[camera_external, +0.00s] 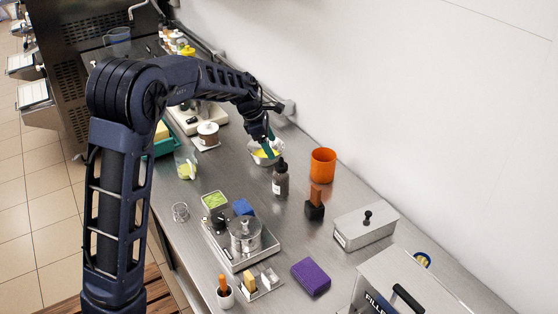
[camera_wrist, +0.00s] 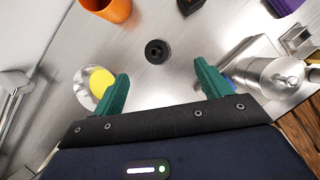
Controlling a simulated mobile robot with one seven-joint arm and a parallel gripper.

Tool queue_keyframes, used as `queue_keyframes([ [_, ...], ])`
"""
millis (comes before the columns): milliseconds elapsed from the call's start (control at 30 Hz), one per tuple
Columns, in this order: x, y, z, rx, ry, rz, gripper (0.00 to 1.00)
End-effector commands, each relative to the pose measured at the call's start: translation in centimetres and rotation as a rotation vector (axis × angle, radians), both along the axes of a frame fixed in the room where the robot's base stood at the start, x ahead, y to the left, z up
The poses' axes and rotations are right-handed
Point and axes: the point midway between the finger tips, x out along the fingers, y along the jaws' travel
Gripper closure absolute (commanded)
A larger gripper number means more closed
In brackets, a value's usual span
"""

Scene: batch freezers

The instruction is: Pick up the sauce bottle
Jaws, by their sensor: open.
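The sauce bottle (camera_external: 281,184) is small and grey-brown, with a black cap and a pale label. It stands upright on the steel counter. In the wrist view I look down on its round dark top (camera_wrist: 157,51), ahead of the fingertips and roughly centred between them. My gripper (camera_wrist: 161,76) has two green fingers spread apart with nothing between them. In the external view my gripper (camera_external: 268,149) is just behind and left of the bottle, pointing down. From these views I cannot tell the exact gap to the bottle.
A metal bowl (camera_wrist: 83,95) holding something yellow sits beside the left finger. An orange cup (camera_external: 323,165) and a black block with a brown handle (camera_external: 315,209) stand right of the bottle. A metal tray (camera_external: 231,254) with a pot lies nearer the camera. Bare counter surrounds the bottle.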

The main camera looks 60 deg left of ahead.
Motion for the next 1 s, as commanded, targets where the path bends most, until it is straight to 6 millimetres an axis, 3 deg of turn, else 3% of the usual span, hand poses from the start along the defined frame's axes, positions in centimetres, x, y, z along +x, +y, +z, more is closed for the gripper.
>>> queue_keyframes([
  [167,0.3,0.9,-1.0,-0.016,0.007,0.038,0.23],
  [1000,3.1,-1.0,-9.3,-0.016,0.008,0.035,0.23],
])
